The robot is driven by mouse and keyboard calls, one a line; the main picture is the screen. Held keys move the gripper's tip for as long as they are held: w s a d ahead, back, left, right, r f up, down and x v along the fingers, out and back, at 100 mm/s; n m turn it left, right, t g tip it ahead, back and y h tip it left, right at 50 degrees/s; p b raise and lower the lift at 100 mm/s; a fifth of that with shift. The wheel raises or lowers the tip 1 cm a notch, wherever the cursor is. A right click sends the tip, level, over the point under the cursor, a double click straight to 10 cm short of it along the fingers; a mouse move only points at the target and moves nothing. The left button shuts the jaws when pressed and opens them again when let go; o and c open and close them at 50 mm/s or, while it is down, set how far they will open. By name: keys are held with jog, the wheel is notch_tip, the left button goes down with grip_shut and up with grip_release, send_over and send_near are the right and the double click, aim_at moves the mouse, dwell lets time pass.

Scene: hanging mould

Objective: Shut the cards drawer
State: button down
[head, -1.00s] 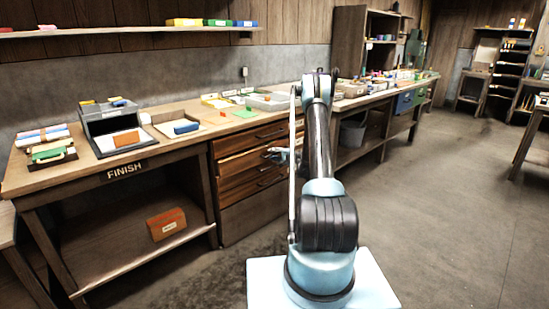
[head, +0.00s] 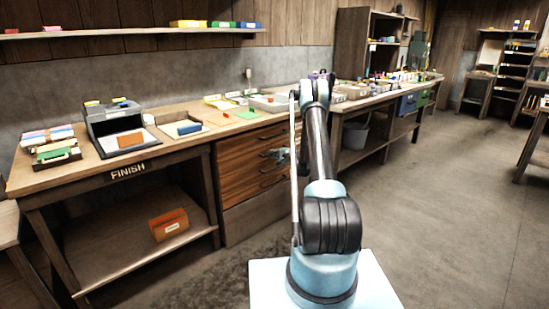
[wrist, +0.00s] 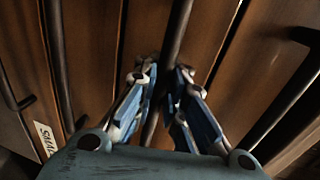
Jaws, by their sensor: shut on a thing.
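The drawer unit (head: 245,165) stands under the bench in the head view, with several brown wooden fronts and dark handles. Its fronts look about flush with each other; a small gap cannot be ruled out. My gripper (head: 281,155) is at the right part of these fronts, partly hidden by my arm. In the wrist view my gripper (wrist: 167,108) is shut on a dark bar handle (wrist: 178,38), one blue finger on each side. I cannot read which drawer is the cards drawer. A white label (wrist: 46,140) on another front is only partly legible.
The bench top above holds trays and a grey box (head: 112,120). A FINISH table (head: 75,185) with an orange box (head: 169,225) on its lower shelf stands at left. A grey bin (head: 354,135) is under the bench at right. The floor (head: 450,220) at right is clear.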

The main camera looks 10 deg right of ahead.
jog(key=c, duration=1.7)
grip_release()
jog(key=shift+o, duration=0.2)
jog(key=v, duration=1.2)
